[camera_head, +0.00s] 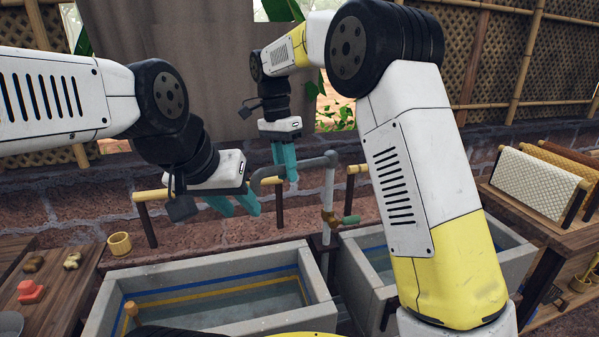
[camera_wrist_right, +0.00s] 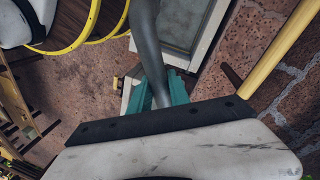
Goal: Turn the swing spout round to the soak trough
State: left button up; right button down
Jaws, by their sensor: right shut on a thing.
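The grey swing spout (camera_head: 318,163) tops a standpipe between two stone troughs. Its arm runs left and bends down behind my left gripper, so its outlet is hidden. My right gripper (camera_head: 287,166) is shut on the spout arm from above; the right wrist view shows its teal fingers (camera_wrist_right: 160,92) on both sides of the grey pipe. My left gripper (camera_head: 235,204) is open and empty, just in front of the spout's bent end. The left trough (camera_head: 210,262) has blue and yellow lines inside and holds water. The right trough (camera_head: 358,275) is partly covered by my right arm.
Bamboo rails (camera_head: 151,195) stand behind the troughs. A yellow cup (camera_head: 119,243) and a side table (camera_head: 68,292) are at left. A rack of patterned sheets (camera_head: 533,183) stands at right.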

jog(key=shift+w+a+m, duration=0.25)
jog(key=shift+w+m, duration=0.05)
jog(key=shift+w, duration=0.1)
jog(key=shift+r, duration=0.1)
jog(key=c, duration=1.2)
grip_release()
jog(key=shift+w+a, duration=0.1)
jog(key=shift+c, duration=0.2)
notch_tip(320, 180, up, 8)
jog(key=a, duration=0.1)
jog(key=shift+w+f, duration=0.25)
jog(key=shift+w, duration=0.2)
